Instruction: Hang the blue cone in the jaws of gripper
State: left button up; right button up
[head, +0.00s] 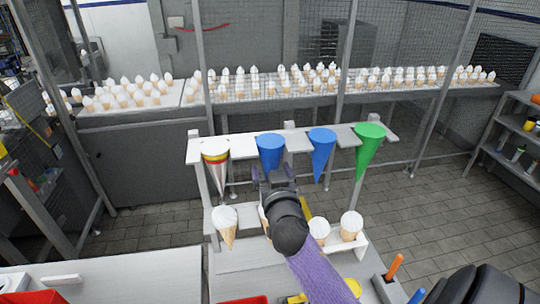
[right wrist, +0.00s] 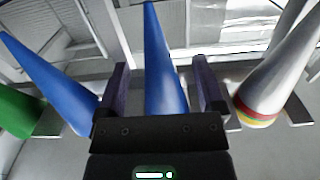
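A blue cone (head: 271,145) hangs point down at the upper bar of the white rack (head: 295,133), second from left. A second blue cone (head: 321,148) hangs to its right. My right gripper (head: 274,180) is in front of the first blue cone and hides its lower part. In the right wrist view this blue cone (right wrist: 163,85) stands between the two fingers of my right gripper (right wrist: 162,88), with gaps visible on both sides. The gripper looks open around it. I cannot tell whether the rack's holder grips the cone. My left gripper is not in view.
A silver cone with striped rim (head: 216,170) hangs on the left and a green cone (head: 369,145) on the right, close to the blue ones. Filled cones (head: 225,222) stand on the lower shelf. A long table (head: 350,95) of white-topped cones lies behind mesh.

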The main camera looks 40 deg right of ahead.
jog(key=c, duration=1.1)
jog(key=shift+o, duration=0.2)
jog(key=shift+r+p, duration=0.5)
jog(key=shift+r, duration=0.05)
jog(key=shift+f, duration=0.1)
jog(key=shift+p+v, duration=0.3)
jog(key=shift+v, duration=4)
